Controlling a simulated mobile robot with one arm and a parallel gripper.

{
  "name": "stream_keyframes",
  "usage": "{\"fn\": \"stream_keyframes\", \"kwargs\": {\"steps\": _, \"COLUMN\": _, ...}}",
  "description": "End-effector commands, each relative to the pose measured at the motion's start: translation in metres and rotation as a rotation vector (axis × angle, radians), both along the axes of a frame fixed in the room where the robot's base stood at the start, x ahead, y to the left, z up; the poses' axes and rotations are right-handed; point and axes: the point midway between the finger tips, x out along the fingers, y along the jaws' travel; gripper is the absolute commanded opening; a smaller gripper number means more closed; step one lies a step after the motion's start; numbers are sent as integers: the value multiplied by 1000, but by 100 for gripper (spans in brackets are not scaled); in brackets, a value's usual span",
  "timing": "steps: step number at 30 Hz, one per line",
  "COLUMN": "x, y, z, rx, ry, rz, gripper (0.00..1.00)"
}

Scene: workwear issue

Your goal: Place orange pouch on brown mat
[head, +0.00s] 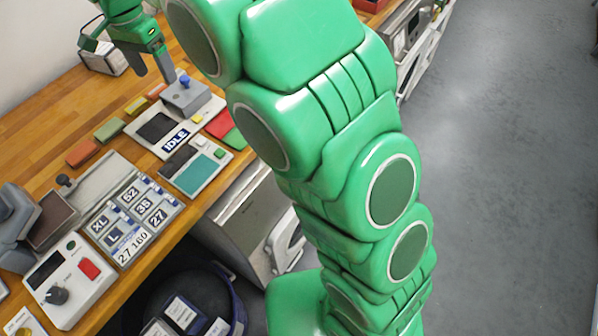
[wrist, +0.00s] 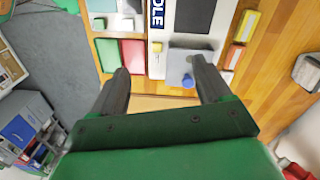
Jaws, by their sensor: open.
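An orange piece (wrist: 235,57), likely the same pouch, shows right of centre in the wrist view. My gripper (head: 154,72) is above the table's far part, beyond the row and near a grey block with a blue knob. In the wrist view my gripper (wrist: 160,70) has its fingers wide apart with nothing between them. I cannot make out a clear brown mat; a dark brown panel (head: 52,218) lies at the left.
A device marked IDLE (head: 170,137) and the grey block (head: 190,96) stand beside the row. Red (head: 220,122) and green (head: 235,138) flat pieces lie near the table edge. A size-label board (head: 130,222) and a control box (head: 70,280) fill the near table.

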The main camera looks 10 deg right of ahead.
Motion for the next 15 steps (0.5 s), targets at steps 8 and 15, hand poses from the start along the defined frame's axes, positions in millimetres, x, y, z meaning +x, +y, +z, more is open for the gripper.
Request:
{"fn": "stream_keyframes", "kwargs": {"steps": 8, "x": -26, "y": -88, "z": 20, "rx": -1, "ry": 21, "rz": 73, "gripper": 78}}
{"fn": "stream_keyframes", "kwargs": {"steps": 15, "x": -61, "y": -155, "z": 32, "rx": 5, "ry": 41, "rz": 143, "gripper": 78}}
